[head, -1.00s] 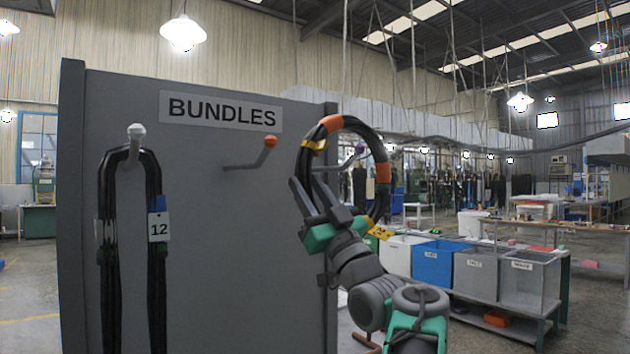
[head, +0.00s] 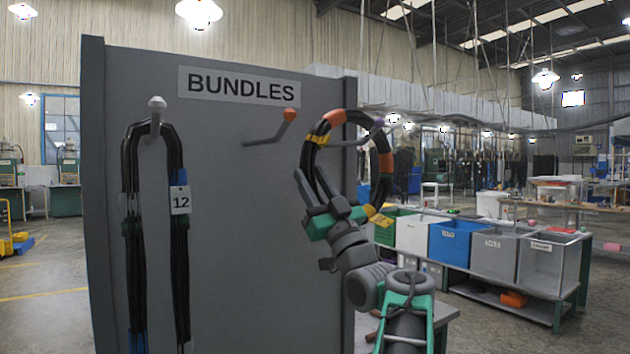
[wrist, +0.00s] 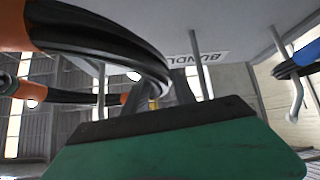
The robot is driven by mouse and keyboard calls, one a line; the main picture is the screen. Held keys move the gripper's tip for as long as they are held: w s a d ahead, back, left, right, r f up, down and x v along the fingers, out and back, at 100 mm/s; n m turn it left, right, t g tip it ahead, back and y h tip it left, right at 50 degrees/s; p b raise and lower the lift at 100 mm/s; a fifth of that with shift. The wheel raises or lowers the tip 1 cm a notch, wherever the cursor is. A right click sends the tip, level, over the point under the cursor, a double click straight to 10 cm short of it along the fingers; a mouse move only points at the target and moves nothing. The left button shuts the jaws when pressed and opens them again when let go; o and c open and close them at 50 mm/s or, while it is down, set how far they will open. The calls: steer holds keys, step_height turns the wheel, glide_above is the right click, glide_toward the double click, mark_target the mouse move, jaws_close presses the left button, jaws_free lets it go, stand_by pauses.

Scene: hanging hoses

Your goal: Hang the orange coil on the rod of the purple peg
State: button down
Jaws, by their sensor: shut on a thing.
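The orange coil (head: 384,163) is a black hose ring with orange bands, a yellow band and a yellow tag. My gripper (head: 313,182) is shut on its lower left side and holds it upright at the board's right edge. The purple peg (head: 377,124) has its knob overlapping the ring's upper right in the head view. Its rod shows across the upper part of the ring's opening; I cannot tell whether it passes through. In the wrist view the coil (wrist: 105,42) fills the upper left, and a grey rod shows between its strands. My gripper's green body hides much below.
An orange-tipped peg (head: 289,115) on the grey board (head: 240,220) is empty, left of the coil. A white-tipped peg (head: 156,103) holds a black bundle (head: 180,270) tagged 12. Bins (head: 455,242) stand on a bench at the right.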

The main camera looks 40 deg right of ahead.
steer(key=shift+w+f, duration=0.15)
steer(key=shift+f, duration=0.15)
